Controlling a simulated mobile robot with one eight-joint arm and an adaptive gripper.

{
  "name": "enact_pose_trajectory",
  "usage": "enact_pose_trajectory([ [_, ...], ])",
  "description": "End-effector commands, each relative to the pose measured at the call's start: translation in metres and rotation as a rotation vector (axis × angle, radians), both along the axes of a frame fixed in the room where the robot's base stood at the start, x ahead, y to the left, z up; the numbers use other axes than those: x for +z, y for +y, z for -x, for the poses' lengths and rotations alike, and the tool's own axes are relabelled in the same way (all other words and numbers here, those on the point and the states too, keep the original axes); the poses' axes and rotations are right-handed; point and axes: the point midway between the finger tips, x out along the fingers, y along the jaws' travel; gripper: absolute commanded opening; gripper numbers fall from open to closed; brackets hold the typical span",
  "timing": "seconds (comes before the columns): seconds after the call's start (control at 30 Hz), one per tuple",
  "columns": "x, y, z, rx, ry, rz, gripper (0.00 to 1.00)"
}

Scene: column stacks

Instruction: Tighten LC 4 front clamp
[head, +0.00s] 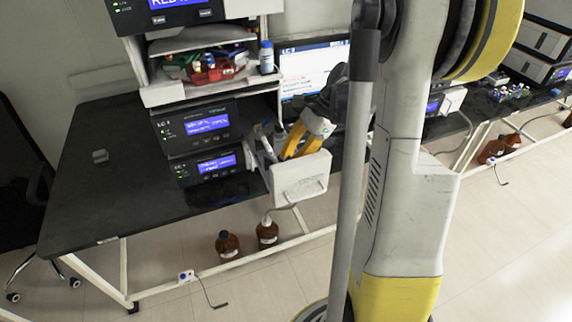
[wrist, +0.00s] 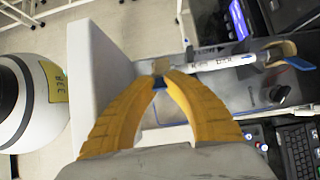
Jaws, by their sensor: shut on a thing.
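My gripper (wrist: 162,82) has yellow fingers that meet at the tips. In the head view my gripper (head: 287,157) reaches down into an open compartment behind a white front panel (head: 300,180). The column (head: 265,143) shows there, tilted, just left of the fingers. The fingertips are partly hidden in the head view.
Instrument units with blue screens (head: 208,124) stand left of the open compartment. A monitor (head: 312,68) is behind it. A shelf above holds a red tray (head: 215,70) and a blue bottle (head: 266,57). Brown bottles (head: 227,244) stand on the floor. The bench left (head: 95,190) is mostly clear.

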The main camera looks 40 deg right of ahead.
Motion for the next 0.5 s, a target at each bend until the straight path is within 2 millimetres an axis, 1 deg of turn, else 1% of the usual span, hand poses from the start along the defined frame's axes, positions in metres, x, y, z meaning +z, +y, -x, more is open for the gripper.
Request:
enact_pose_trajectory([
  [0.03,-0.005,-0.0023,0.0003,-0.003,-0.008,-0.028,0.0],
  [0.1,-0.0059,-0.0037,0.0006,-0.003,-0.019,-0.065,0.0],
  [0.3,-0.0068,-0.0053,0.0017,-0.001,-0.039,-0.142,0.0],
  [0.5,-0.0066,-0.0057,0.0019,0.0,-0.049,-0.176,0.0],
])
